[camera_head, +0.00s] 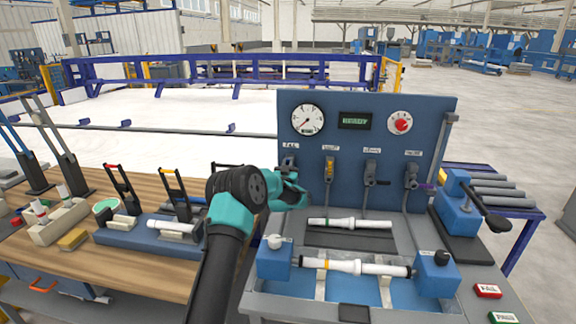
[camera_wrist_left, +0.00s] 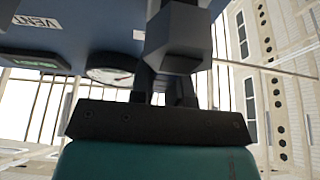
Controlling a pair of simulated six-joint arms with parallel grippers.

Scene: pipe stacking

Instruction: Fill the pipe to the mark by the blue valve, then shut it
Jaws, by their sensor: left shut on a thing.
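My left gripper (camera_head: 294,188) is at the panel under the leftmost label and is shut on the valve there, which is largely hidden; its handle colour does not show. The wrist view shows my left gripper (camera_wrist_left: 165,88) close against a dark part. A white pipe (camera_head: 345,266) with a yellow band lies level between two blue end blocks (camera_head: 275,258) (camera_head: 437,273). The round gauge (camera_head: 307,119) and green-lit display (camera_head: 356,121) are on the blue panel (camera_head: 440,115); the mark is too small to make out. My right gripper is not in view.
Other valves include a yellow-handled one (camera_head: 330,169) and a purple-handled one (camera_head: 413,177). A red knob (camera_head: 400,123) is at the panel's upper right. A white pipe with green bands (camera_head: 350,223) lies behind the clamped pipe. Red (camera_head: 487,291) and green (camera_head: 503,318) buttons are front right.

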